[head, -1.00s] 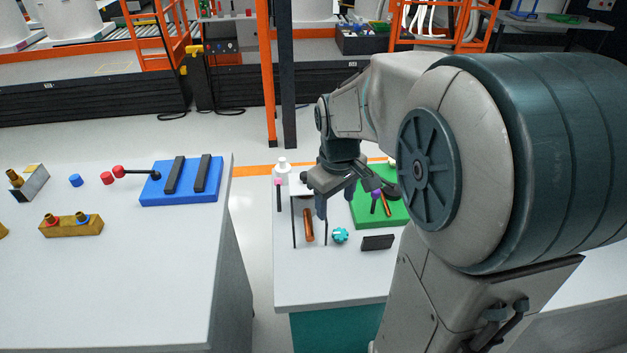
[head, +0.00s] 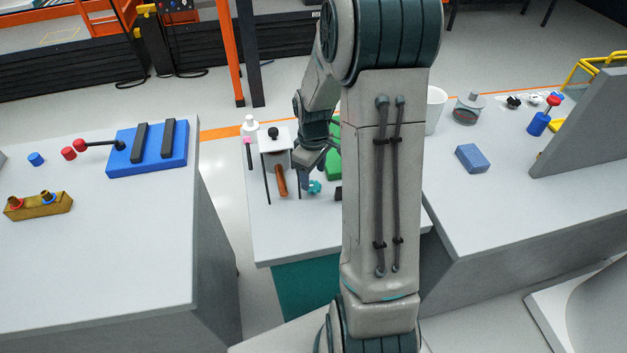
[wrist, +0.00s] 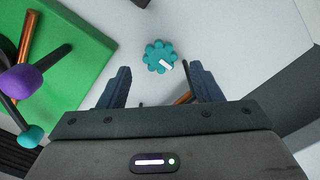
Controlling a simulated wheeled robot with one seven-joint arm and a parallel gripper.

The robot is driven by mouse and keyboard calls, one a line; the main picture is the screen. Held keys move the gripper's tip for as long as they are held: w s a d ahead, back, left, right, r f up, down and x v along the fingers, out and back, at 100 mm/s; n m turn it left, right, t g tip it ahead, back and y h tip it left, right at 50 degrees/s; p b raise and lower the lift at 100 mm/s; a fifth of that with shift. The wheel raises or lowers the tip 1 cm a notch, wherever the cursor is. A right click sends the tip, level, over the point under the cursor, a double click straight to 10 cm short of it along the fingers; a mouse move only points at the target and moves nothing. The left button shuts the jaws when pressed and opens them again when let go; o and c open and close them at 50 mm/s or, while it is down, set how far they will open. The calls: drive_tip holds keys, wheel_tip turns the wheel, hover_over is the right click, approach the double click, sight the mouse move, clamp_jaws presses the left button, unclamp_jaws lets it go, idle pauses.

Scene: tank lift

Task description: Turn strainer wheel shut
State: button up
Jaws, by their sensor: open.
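The strainer wheel appears to be the teal scalloped wheel (wrist: 160,57) with a white mark, on the pale tabletop. In the head view the wheel (head: 315,187) sits on the small middle table, partly hidden by my arm. My gripper (wrist: 160,75) is open and empty. In the wrist view the wheel shows between and just beyond its two fingertips, apart from both. In the head view my gripper (head: 311,168) hangs just above the wheel; the exact height gap is hard to tell.
A copper-coloured rod (head: 280,181) stands beside the wheel, under a small white-topped stand (head: 277,140). A green board (wrist: 85,50) with a purple knob (wrist: 20,82) lies left in the wrist view. Bare tabletop surrounds most of the wheel.

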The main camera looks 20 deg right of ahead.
sight(313, 185)
drive_tip(key=shift+f, duration=1.95)
drive_tip(key=c, duration=1)
